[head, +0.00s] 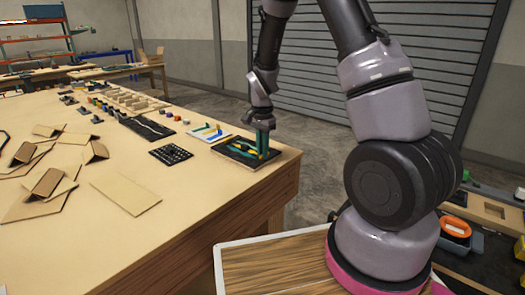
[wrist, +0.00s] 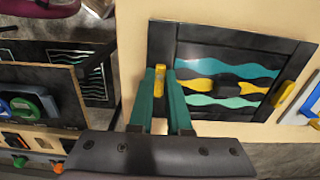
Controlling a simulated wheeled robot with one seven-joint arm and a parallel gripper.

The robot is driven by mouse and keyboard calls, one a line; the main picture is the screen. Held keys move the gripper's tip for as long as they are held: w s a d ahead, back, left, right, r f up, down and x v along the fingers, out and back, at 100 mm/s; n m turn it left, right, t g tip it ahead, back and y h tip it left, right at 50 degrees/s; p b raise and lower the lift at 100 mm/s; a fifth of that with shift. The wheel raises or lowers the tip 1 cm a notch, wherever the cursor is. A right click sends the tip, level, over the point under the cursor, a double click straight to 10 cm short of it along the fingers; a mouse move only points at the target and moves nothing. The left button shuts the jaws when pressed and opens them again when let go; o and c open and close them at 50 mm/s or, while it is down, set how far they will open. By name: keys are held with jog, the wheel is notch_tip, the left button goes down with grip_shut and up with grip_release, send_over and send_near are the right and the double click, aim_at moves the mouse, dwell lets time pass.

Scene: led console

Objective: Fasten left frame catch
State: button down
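A dark framed panel (head: 232,151) lies near the table's right edge in the head view. In the wrist view the black frame (wrist: 240,38) surrounds teal and yellow wavy strips (wrist: 225,85). A yellow catch (wrist: 160,78) sits at the frame's left side, and a second yellow catch (wrist: 284,92) at its right side. My gripper (head: 263,150) points down over the panel. Its teal fingers (wrist: 160,72) stand on either side of the left catch, with a narrow gap between them. I cannot tell whether they press on it.
A white board with coloured pieces (head: 206,132) and a black dotted plate (head: 171,153) lie left of the panel. Brown card pieces (head: 125,192) spread over the left of the table (head: 195,205). The table's right edge is close to the panel.

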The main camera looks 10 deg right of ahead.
jog(key=shift+n, duration=0.3)
jog(key=n, duration=1.3)
jog(key=shift+n, duration=2.1)
jog(key=c, duration=0.9)
grip_release()
jog(key=shift+o, duration=0.2)
